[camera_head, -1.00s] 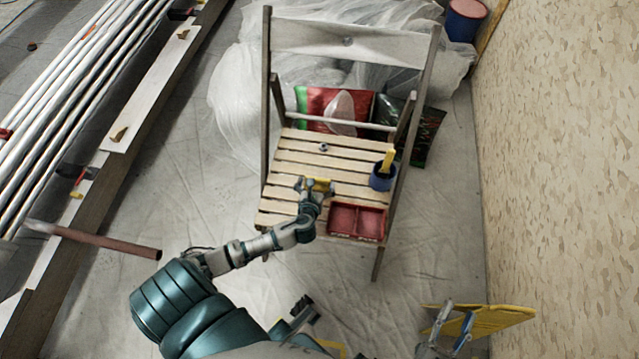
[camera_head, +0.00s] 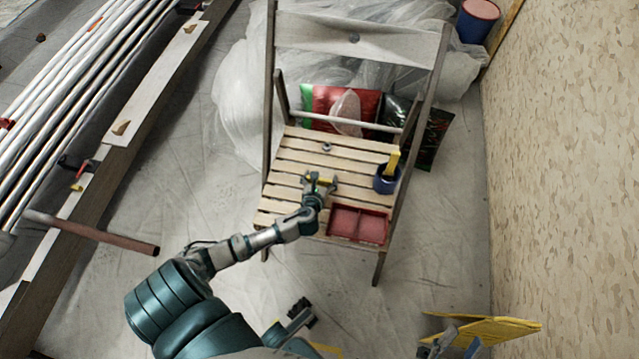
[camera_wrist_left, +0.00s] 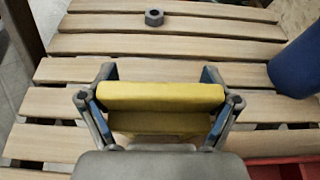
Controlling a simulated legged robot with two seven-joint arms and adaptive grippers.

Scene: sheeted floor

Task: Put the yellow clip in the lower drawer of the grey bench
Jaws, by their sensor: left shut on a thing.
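A yellow block-like piece, which I take for the yellow clip (camera_wrist_left: 160,96), is between the fingers of my left gripper (camera_head: 320,182). The left wrist view shows the left gripper (camera_wrist_left: 160,105) shut on it, with one finger at each end. They are over the slatted seat of a wooden folding chair (camera_head: 290,157); whether the clip touches the slats I cannot tell. At the bottom right of the head view, grey and blue parts look like my right gripper (camera_head: 445,343), cut off by the picture edge. I make out no grey bench or drawer.
On the seat are a metal nut (camera_wrist_left: 154,17), a blue cup (camera_head: 384,183) with a yellow-handled tool, and a red divided tray (camera_head: 357,226). A yellow panel (camera_head: 500,329) lies at lower right. Pipes (camera_head: 75,95) run along the left; a wall (camera_head: 560,170) stands right.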

